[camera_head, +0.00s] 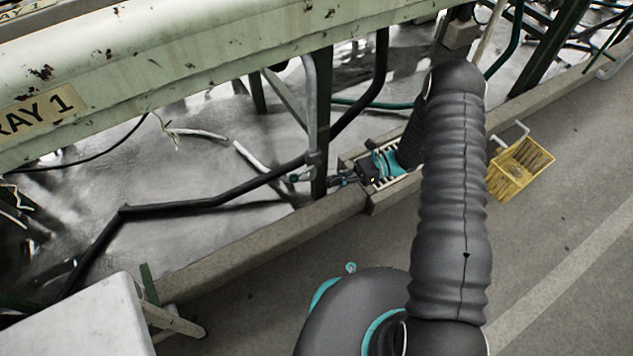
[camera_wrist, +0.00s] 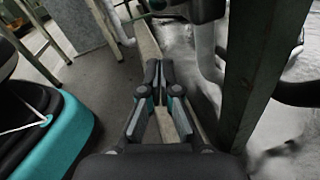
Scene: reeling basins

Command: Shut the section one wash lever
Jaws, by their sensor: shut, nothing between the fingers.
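A sign reading "RAY 1" (camera_head: 42,110) is on the pale green trough (camera_head: 190,70). Below the trough, a grey pipe (camera_head: 313,105) runs down beside a dark green post (camera_head: 322,150). A small fitting (camera_head: 296,178) at the pipe's lower end may be the wash lever; it is too small to tell how it is set. My gripper (camera_head: 338,181) is low, just right of the post, close to the fitting; I cannot tell whether they touch. In the wrist view my gripper (camera_wrist: 158,66) is shut and empty, with the post (camera_wrist: 250,65) and pipe (camera_wrist: 206,40) to its right.
A low concrete curb (camera_head: 265,240) runs under the trough, with a grate (camera_head: 372,172) beneath my wrist. A black hose (camera_head: 210,198) crosses the wet floor. A pale box (camera_head: 75,320) stands at lower left.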

